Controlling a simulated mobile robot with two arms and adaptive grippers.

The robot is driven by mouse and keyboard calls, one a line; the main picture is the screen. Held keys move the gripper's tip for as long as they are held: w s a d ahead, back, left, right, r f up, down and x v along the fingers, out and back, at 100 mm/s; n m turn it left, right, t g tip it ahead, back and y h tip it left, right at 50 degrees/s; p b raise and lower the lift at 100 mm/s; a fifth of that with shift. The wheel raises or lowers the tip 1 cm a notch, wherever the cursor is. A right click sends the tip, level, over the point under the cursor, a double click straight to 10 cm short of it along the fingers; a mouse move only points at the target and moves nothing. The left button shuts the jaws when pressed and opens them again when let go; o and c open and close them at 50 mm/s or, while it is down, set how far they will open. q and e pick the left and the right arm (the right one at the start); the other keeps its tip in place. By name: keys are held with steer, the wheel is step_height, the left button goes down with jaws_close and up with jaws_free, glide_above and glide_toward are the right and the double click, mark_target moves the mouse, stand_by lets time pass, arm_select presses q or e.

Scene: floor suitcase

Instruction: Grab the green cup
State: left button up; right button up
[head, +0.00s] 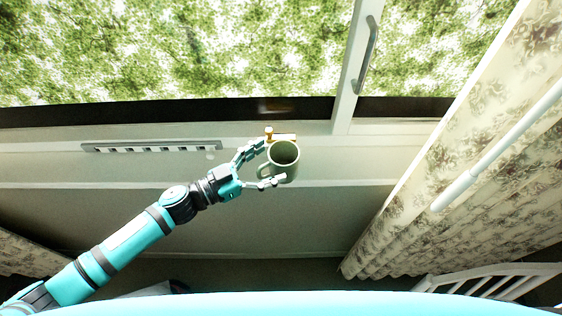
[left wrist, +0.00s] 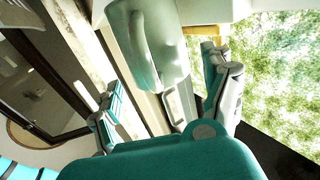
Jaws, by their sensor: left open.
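The green cup (head: 283,160) stands on the white window sill, seen from above with its open top showing. Its handle points left, toward my gripper. My left gripper (head: 271,166) is open, with one finger on the far side of the cup and the other on the near side. In the left wrist view the cup (left wrist: 160,45) is between the spread fingers (left wrist: 165,90), its handle facing the palm. I cannot tell whether a finger touches it. My right gripper is in neither view.
A small orange-brown object (head: 283,137) sits just behind the cup. A window with a handle (head: 368,42) lies beyond the sill (head: 345,160). A slotted vent (head: 150,146) is at left. Patterned curtains (head: 470,150) and a white rod (head: 500,145) are at right.

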mark_target(283, 155)
arm_select(q)
steer(key=x, duration=0.4)
steer(key=shift+p, duration=0.4)
steer(key=c, duration=1.1)
steer(key=shift+c, duration=0.3)
steer(key=shift+r, duration=0.15)
